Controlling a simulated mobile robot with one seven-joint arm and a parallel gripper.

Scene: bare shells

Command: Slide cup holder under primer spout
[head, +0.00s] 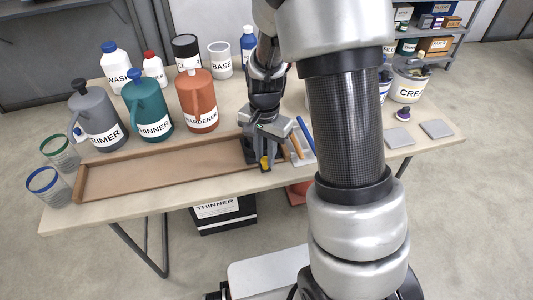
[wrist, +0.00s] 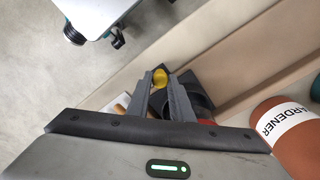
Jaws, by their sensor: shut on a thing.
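The cup holder (wrist: 204,84) is a dark block with a round opening, at the right end of the long brown wooden tray. In the head view it (head: 247,146) is mostly hidden behind my gripper (head: 265,160). In the wrist view my gripper (wrist: 162,85) is shut on the holder's near part, with a yellow piece (wrist: 159,77) between the fingertips. The grey primer jug (head: 95,118) stands behind the tray's left end, well left of my gripper. Its spout is hard to make out.
The wooden tray (head: 78,190) is clear left of the holder. A teal thinner jug (head: 147,103) and an orange hardener jug (head: 197,98) stand behind it. Two glasses (head: 48,184) with green and blue rims are at the left. Tools (head: 304,135) lie right of my gripper.

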